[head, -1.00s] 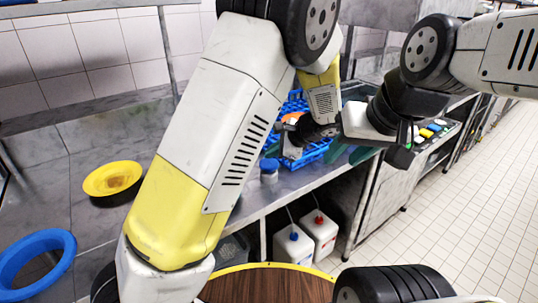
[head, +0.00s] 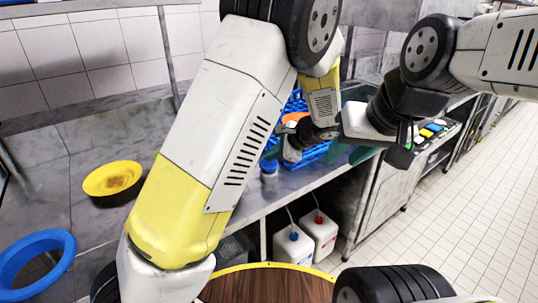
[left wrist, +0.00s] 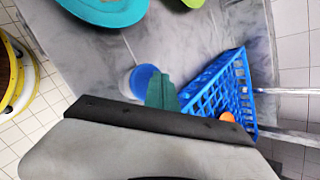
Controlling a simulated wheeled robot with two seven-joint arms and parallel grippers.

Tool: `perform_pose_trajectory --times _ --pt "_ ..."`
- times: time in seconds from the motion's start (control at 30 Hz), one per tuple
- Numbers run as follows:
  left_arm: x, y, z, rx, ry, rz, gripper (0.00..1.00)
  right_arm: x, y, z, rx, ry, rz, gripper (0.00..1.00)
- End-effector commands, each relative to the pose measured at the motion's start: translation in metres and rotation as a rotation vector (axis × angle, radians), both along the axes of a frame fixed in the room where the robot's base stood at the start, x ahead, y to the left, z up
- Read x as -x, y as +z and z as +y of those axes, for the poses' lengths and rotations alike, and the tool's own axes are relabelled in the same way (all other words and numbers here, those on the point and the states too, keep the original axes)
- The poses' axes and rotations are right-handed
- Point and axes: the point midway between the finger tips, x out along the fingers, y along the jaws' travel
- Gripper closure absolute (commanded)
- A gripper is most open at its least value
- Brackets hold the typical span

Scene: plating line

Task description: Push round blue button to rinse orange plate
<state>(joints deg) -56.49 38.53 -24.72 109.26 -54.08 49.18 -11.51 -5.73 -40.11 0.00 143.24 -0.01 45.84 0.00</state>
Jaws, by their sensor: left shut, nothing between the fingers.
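A short cylinder with a round blue top (head: 269,167), which looks like the round blue button, stands on the grey counter. It also shows in the left wrist view (left wrist: 143,79). My left gripper (head: 275,153) is shut and empty; its teal fingertips (left wrist: 163,93) are close beside the blue top. I cannot tell whether they touch it. The orange plate (head: 296,117) stands in a blue rack (head: 318,152), partly hidden by my left arm; only an orange bit shows in the left wrist view (left wrist: 227,117). My right gripper (head: 362,155) is near the rack; its jaw opening is unclear.
A yellow bowl (head: 112,178) and a blue ring-shaped dish (head: 38,250) are at the left. White canisters (head: 318,230) stand below the counter. A panel with coloured pieces (head: 432,132) is at the right. A teal plate (left wrist: 105,10) lies near in the wrist view.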

Motion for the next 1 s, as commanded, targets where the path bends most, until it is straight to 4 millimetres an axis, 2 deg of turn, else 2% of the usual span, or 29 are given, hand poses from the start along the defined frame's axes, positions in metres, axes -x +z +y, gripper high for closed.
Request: perform_pose_trajectory --times 1.0 --pt "0.0000 -0.0091 -0.0001 0.000 0.000 0.000 1.00 0.0000 0.0000 0.0000 0.000 0.000 0.000 0.63"
